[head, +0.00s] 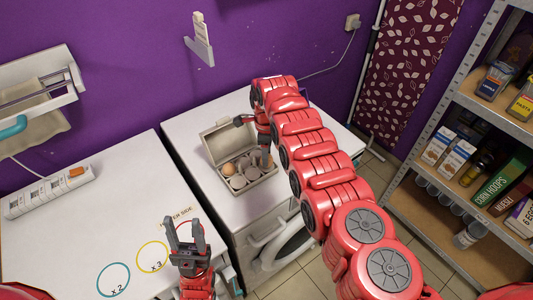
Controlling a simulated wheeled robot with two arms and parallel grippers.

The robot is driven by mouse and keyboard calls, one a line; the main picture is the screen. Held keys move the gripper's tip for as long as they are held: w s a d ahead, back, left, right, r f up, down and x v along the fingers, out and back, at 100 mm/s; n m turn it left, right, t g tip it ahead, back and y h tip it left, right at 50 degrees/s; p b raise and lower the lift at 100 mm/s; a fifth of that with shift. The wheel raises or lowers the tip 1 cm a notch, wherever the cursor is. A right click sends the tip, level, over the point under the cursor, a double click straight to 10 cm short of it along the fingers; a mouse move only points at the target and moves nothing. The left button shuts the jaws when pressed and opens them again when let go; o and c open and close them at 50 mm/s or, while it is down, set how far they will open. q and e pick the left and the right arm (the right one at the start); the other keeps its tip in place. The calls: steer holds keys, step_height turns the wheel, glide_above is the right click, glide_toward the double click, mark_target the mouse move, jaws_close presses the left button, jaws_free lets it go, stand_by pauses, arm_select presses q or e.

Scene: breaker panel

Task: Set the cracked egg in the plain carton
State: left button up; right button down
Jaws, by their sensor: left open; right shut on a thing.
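A grey egg carton (246,190) stands with its lid up on the white-topped cabinet. One brown egg (229,169) sits in a cup at its left; I cannot tell whether it is cracked. Other visible cups look empty. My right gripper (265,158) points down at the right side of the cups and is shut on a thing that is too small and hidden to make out. No egg clearly shows between its fingers. My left gripper (183,222) is open and empty, fingers up, over the front right of the left table.
The left table (90,235) has marked circles and a power strip (48,192). A gap separates it from the cabinet (205,115). A shelf (440,205) with food packs stands at the right. A wall rack (35,85) hangs at upper left.

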steer(key=shift+f+b, duration=1.15)
steer(key=shift+f, duration=0.05)
stand_by(0.4)
steer(key=shift+c, duration=1.1)
jaws_free()
steer(key=shift+r, duration=0.15)
